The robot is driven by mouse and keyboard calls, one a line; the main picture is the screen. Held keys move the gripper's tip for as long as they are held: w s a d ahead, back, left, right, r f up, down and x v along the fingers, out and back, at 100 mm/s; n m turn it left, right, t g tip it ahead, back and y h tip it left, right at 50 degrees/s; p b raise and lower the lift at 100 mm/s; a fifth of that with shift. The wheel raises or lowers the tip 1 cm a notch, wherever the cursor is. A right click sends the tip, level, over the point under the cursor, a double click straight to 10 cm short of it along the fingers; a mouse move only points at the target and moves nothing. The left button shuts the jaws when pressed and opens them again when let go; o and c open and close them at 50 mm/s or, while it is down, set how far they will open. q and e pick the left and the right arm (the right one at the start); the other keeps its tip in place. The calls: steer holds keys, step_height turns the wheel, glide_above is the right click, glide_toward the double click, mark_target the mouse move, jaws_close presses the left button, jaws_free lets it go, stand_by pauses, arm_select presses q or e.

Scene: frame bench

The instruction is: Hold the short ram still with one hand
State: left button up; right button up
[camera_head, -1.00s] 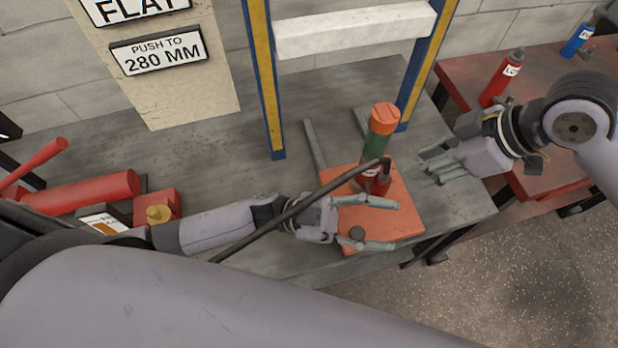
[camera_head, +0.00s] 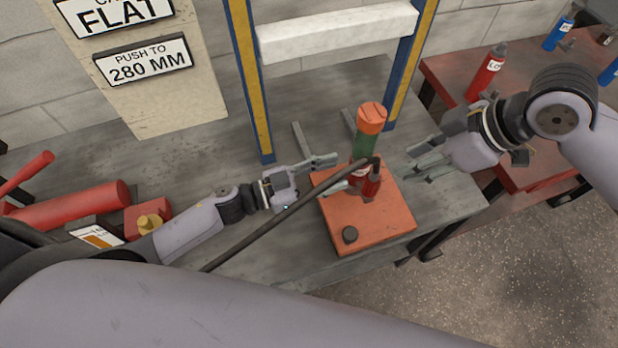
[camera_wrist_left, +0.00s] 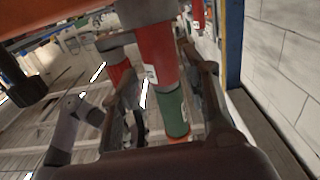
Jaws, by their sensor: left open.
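The short ram (camera_head: 364,146) stands upright on an orange base plate (camera_head: 385,228). It has a red lower body, a green middle and an orange top, with a hose fitting at its front. My left gripper (camera_head: 335,174) is open just left of the ram's red lower part, fingers pointing at it. In the left wrist view, the ram's red body (camera_wrist_left: 155,57) and green part show upside down between the open fingers; contact cannot be told. My right gripper (camera_head: 415,160) has its fingers apart and empty, to the right of the ram.
A dark hose (camera_head: 285,215) runs from the ram's fitting across the front of my left gripper. A blue and yellow press frame (camera_head: 250,75) with a white crossbar (camera_head: 335,32) stands behind. A red pump (camera_head: 75,205) lies at left. A red table (camera_head: 455,75) holds bottle-like cylinders at right.

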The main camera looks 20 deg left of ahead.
mark_target(349, 170)
arm_select(q)
steer(key=shift+x, duration=2.65)
steer(key=shift+c, duration=0.2)
jaws_close()
